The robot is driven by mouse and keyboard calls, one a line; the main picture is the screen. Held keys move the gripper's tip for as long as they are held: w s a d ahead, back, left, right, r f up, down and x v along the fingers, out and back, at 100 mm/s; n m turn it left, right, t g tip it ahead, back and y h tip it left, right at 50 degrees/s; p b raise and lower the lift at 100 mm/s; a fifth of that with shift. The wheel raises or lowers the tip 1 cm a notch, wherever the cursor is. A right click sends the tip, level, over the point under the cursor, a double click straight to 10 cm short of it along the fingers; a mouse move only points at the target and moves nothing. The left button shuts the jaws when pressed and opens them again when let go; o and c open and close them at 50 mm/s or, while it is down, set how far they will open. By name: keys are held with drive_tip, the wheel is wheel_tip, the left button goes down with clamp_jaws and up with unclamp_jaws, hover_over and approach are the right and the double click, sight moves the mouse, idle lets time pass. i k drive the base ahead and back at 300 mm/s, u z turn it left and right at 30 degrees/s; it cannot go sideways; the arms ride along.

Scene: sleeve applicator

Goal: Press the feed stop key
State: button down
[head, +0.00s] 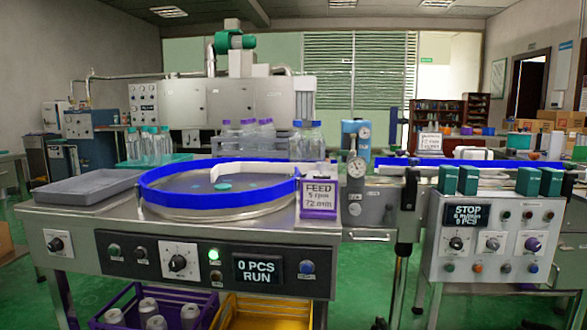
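The feed table's front panel (84,245) faces me at the lower left. It carries a dark display (257,268) reading "0 PCS RUN". Left of the display are a lit green key (213,255) and a small dark key (216,277) below it. Further left are a black dial (178,262) and two dark green or black keys, one of them here (114,251). A blue key (307,267) sits right of the display. The key labels are too small to read, so I cannot tell which is feed stop. My gripper is not in view.
A blue-rimmed turntable (160,194) and a grey tray (85,187) sit on top. A sign (319,199) reads "FEED". At right, another control box (435,252) shows "STOP". Purple (125,300) and yellow (262,312) crates sit below the panel.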

sight(139, 254)
drive_tip(key=u, duration=0.7)
drive_tip(key=k, duration=0.35)
drive_tip(key=u, duration=0.6)
drive_tip(key=i, duration=0.35)
drive_tip(key=z, duration=0.15)
